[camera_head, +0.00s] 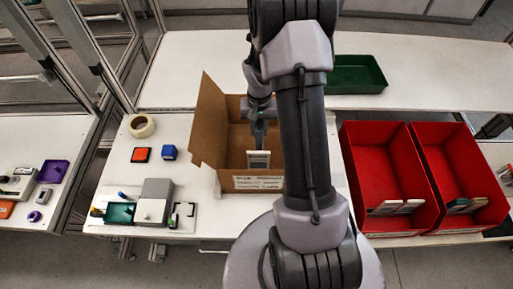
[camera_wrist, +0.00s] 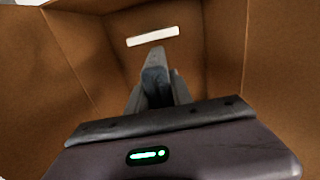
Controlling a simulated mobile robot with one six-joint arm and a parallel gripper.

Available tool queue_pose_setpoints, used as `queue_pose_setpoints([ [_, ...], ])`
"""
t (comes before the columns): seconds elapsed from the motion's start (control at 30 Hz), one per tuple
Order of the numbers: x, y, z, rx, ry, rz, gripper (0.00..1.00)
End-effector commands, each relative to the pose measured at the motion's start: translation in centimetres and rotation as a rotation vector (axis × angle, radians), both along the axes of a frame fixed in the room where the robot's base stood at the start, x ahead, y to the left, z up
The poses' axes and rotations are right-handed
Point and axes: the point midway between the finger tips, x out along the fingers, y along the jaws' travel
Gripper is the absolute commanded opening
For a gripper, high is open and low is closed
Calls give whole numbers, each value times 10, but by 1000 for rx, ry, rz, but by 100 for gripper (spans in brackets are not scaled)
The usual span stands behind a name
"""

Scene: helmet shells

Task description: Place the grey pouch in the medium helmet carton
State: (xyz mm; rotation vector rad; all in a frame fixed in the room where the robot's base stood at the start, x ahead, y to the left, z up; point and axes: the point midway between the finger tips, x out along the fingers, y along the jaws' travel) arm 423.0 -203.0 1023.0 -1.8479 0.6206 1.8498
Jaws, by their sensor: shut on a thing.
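The open brown carton (camera_head: 210,130) stands on the white table, left of my arm in the head view. Its brown walls (camera_wrist: 275,80) surround my gripper in the wrist view. My gripper (camera_head: 260,143) reaches down into the carton and is shut on a flat, pale-edged thing with a grey face, which I take for the grey pouch (camera_head: 258,160). The pouch is upright, inside the carton's opening. In the wrist view my gripper's fingers (camera_wrist: 157,62) are close together, with a pale strip just beyond the tips. Whether the pouch touches the carton floor cannot be told.
Two red bins (camera_head: 380,165) with several flat packs stand at right. A green tray (camera_head: 352,75) lies behind my arm. A tape roll (camera_head: 141,126), an orange block (camera_head: 140,154), a blue block (camera_head: 169,152) and a grey box (camera_head: 154,203) are left of the carton.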

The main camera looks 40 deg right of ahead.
Motion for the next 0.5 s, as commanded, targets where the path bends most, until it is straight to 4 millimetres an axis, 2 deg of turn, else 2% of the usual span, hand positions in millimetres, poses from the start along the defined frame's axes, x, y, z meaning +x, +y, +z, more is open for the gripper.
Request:
queue_pose_setpoints([
  [0.03, -1, 1, -20, 2, 5, 1, 0],
  [0.1, 0, 0, -39, 1, 2, 1, 0],
  [0.33, 0, 0, -70, 0, 0, 2, 0],
  [0.5, 1, 0, -100, -1, -1, 1, 0],
])
